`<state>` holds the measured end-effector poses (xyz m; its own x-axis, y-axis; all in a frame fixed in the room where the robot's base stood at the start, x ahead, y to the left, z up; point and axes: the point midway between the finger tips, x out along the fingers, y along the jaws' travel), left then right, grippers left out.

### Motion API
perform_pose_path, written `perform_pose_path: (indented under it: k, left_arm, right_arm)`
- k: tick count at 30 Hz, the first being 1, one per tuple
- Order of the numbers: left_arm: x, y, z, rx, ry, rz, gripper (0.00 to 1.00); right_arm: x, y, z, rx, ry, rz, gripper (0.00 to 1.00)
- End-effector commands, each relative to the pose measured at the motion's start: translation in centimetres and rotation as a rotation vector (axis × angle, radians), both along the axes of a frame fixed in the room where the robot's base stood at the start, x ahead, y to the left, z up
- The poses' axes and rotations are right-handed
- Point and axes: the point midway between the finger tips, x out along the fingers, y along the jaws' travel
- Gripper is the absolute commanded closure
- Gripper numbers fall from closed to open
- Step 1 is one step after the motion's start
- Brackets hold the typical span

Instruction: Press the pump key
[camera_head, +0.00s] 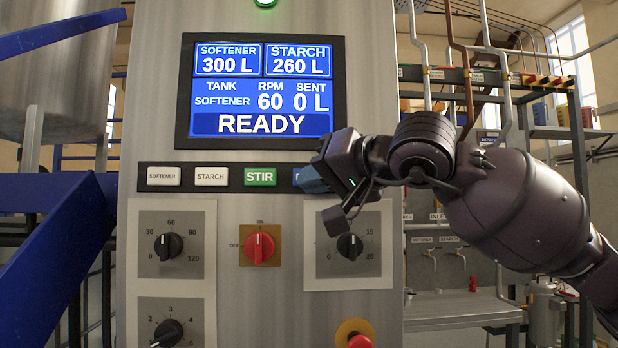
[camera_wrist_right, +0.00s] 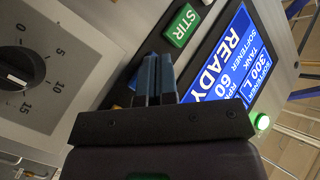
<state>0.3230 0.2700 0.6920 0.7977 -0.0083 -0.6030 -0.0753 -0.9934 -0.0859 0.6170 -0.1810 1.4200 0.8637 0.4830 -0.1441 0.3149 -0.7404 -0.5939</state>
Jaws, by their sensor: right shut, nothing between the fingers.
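The key strip (camera_head: 226,190) runs below the screen. To the right of the green STIR key (camera_head: 260,177), a sliver of a blue key (camera_head: 297,176) shows, its label almost wholly covered by my right gripper; it is likely the pump key. My right gripper (camera_head: 310,179) is shut and empty, its blue fingertips at this key; I cannot tell whether they touch it. In the right wrist view the closed fingers (camera_wrist_right: 154,78) point at the strip beside STIR (camera_wrist_right: 183,25) and hide the key behind them. My left gripper is not in view.
The screen (camera_head: 262,92) reads READY, softener 300 L, starch 260 L, 60 RPM, sent 0 L. White SOFTENER (camera_head: 163,176) and STARCH (camera_head: 211,176) keys are at left. Below are a red switch (camera_head: 259,248), a dial (camera_head: 350,246) under my gripper and a red button (camera_head: 358,341).

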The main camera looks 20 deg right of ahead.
Motion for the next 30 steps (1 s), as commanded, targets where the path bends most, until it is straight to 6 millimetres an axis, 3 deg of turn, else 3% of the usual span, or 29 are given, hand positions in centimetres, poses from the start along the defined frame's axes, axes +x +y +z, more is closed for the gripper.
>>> perform_pose_path:
  k: [13, 30]
  left_arm:
    - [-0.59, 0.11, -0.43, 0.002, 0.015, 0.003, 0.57]
    - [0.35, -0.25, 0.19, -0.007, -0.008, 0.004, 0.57]
  right_arm:
    - [-0.01, -0.01, 0.00, 0.000, 0.000, 0.000, 1.00]
    - [-0.01, -0.01, 0.00, 0.000, 0.000, 0.000, 1.00]
